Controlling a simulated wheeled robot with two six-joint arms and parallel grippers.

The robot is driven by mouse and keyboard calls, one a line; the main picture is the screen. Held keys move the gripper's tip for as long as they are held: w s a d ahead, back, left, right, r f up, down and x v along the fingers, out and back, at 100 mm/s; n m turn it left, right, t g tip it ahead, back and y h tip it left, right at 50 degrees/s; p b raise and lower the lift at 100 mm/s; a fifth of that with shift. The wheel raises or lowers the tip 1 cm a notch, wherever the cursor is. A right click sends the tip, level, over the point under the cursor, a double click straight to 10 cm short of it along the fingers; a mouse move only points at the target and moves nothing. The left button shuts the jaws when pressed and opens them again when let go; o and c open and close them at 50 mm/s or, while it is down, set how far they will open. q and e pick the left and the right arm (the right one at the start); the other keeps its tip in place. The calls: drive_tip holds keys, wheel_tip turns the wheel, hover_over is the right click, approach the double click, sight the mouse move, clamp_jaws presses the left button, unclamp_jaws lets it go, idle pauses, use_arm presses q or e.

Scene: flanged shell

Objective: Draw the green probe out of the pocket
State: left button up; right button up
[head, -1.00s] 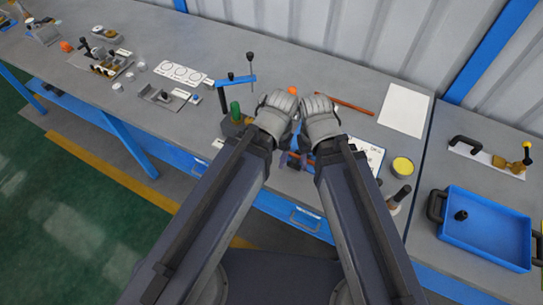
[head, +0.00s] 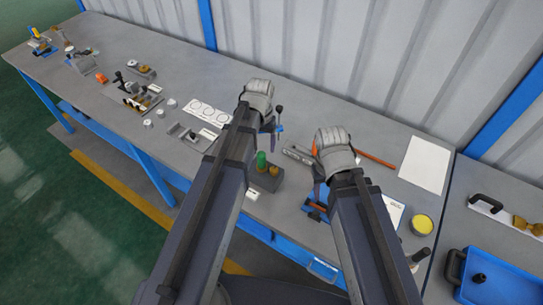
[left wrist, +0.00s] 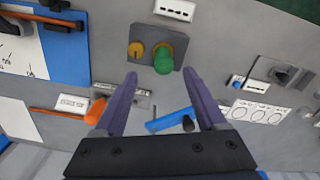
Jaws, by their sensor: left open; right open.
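The green probe (head: 261,160) stands upright in a dark block (head: 268,184) with a pocket, near the table's front edge. A shorter yellow-brown knob (head: 274,171) stands beside it in the same block. In the left wrist view the probe's rounded green top (left wrist: 163,60) shows just beyond my open fingertips, and nothing is between them. My left gripper (left wrist: 160,73) is apart from the probe; in the head view its arm and hand hide much of the fingers. My right gripper (head: 318,183) is open to the right, away from the block. The probe's lower end is hidden.
A blue bar with a black knob (left wrist: 170,120) lies close to my left fingers. A blue fixture (head: 315,208) stands under my right gripper. A grey metal piece (head: 298,155) lies between the grippers. A ring-marked card (head: 208,113) lies left of my left arm.

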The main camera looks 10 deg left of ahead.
sight(261, 154)
use_arm(q)
drive_tip(key=shift+w+a+r, duration=0.1)
drive_tip(key=shift+w+a, duration=0.2)
drive_tip(key=shift+a, duration=0.05)
wheel_tip(261, 154, down, 8)
drive_tip(key=b, duration=0.8)
drive_tip(key=shift+r, duration=0.1)
clamp_jaws()
drive_tip(key=shift+r, duration=0.1)
drive_tip(key=shift+r+p, duration=3.45)
drive_tip(key=shift+p, duration=0.15)
